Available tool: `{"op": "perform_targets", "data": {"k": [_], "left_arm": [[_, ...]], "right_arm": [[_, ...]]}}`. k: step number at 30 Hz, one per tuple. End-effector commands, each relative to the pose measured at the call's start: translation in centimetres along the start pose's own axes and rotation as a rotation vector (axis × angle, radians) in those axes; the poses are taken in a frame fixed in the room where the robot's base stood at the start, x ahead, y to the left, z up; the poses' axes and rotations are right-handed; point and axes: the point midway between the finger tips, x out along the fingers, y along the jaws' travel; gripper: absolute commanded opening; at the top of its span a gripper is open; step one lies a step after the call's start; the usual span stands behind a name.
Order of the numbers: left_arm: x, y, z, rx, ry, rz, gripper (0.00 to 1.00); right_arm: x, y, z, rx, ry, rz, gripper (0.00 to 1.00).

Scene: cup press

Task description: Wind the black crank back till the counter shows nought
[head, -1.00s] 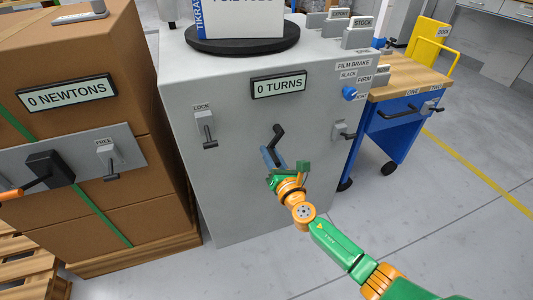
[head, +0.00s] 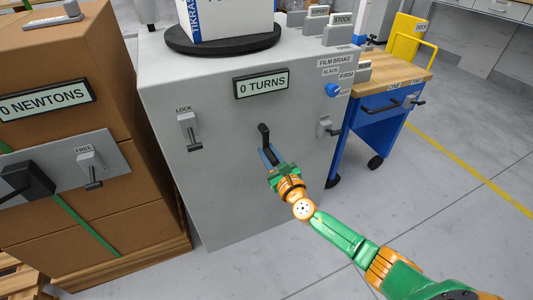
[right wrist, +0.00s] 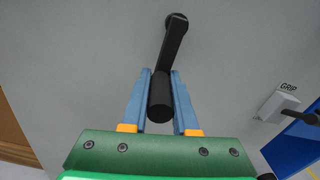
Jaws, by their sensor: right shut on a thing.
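The black crank (head: 264,137) is on the front face of a grey cabinet (head: 215,190). Its arm hangs down from the hub, leaning slightly right. The counter (head: 262,83) above it reads "0 TURNS". My right gripper (head: 268,155) is shut on the crank's handle. In the right wrist view, the blue fingers of the gripper (right wrist: 160,90) lie on either side of the black handle of the crank (right wrist: 160,100), with the crank arm rising to its hub. My left gripper is not in view.
A LOCK lever (head: 189,130) is left of the crank and a GRIP lever (head: 326,127) right of it. A blue knob (head: 332,90) sits by the FILM BRAKE labels. A box stack with a "0 NEWTONS" display (head: 45,101) stands left. A blue cart (head: 370,130) stands right.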

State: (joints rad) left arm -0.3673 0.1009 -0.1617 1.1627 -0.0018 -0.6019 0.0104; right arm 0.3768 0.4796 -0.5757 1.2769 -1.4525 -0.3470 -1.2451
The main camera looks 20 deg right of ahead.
Motion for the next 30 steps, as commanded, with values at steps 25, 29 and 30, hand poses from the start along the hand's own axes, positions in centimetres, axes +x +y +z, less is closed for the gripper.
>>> {"op": "perform_targets", "data": {"k": [25,29,30], "left_arm": [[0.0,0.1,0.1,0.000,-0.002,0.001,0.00],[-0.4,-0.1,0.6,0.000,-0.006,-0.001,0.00],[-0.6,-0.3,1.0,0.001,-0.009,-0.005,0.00]], "right_arm": [[0.0,-0.1,0.1,-0.010,-0.001,-0.001,0.57],[-1.5,-0.2,0.2,-0.012,0.003,0.001,0.57],[-2.4,-0.2,0.3,-0.011,0.003,0.001,0.57]]}}
